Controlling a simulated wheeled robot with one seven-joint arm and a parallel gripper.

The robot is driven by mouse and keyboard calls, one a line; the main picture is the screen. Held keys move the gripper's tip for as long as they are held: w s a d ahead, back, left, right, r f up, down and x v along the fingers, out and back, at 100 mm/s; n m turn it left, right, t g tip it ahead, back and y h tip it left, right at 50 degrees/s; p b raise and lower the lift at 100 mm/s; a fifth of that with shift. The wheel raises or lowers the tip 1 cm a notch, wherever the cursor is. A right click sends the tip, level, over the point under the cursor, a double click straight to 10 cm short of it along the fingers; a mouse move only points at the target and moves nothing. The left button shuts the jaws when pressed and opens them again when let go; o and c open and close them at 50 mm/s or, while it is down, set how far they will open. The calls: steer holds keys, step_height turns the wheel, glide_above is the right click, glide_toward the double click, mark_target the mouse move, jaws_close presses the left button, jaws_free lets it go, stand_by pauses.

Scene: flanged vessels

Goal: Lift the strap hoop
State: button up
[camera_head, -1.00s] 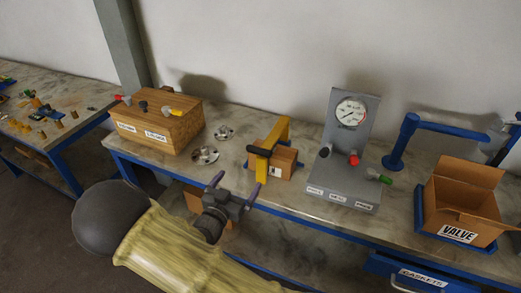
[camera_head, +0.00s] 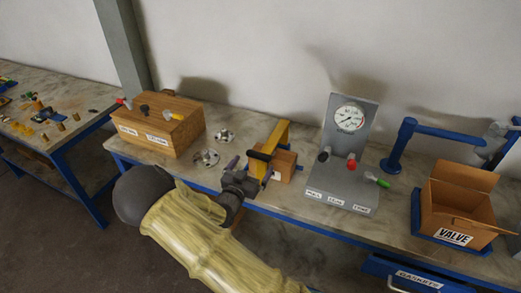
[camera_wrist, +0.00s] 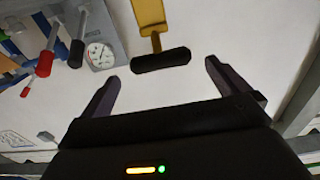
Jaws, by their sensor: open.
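The strap hoop is a yellow strap (camera_head: 280,133) with a black grip bar (camera_head: 260,156), standing at a small wooden block (camera_head: 285,164) on the bench. In the wrist view the yellow strap (camera_wrist: 149,14) and black bar (camera_wrist: 161,60) show at the top centre. My gripper (camera_head: 251,168) is open and empty, at the bench's front edge, close to the bar. In the wrist view the bar lies across the gap between the fingertips (camera_wrist: 161,72). I cannot tell whether anything touches. My gripper partly hides the block's front.
A wooden box with coloured handles (camera_head: 158,128) and two metal flanges (camera_head: 207,158) are on the left. A grey gauge stand (camera_head: 344,185) with coloured levers is close on the right. Further right are a blue post (camera_head: 398,145) and an open VALVE carton (camera_head: 456,207).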

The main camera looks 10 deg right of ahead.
mark_target(273, 150)
steer(key=p+x, duration=0.2)
steer(key=x, duration=0.5)
steer(key=shift+w+d, duration=0.2)
steer(key=shift+w, duration=0.1)
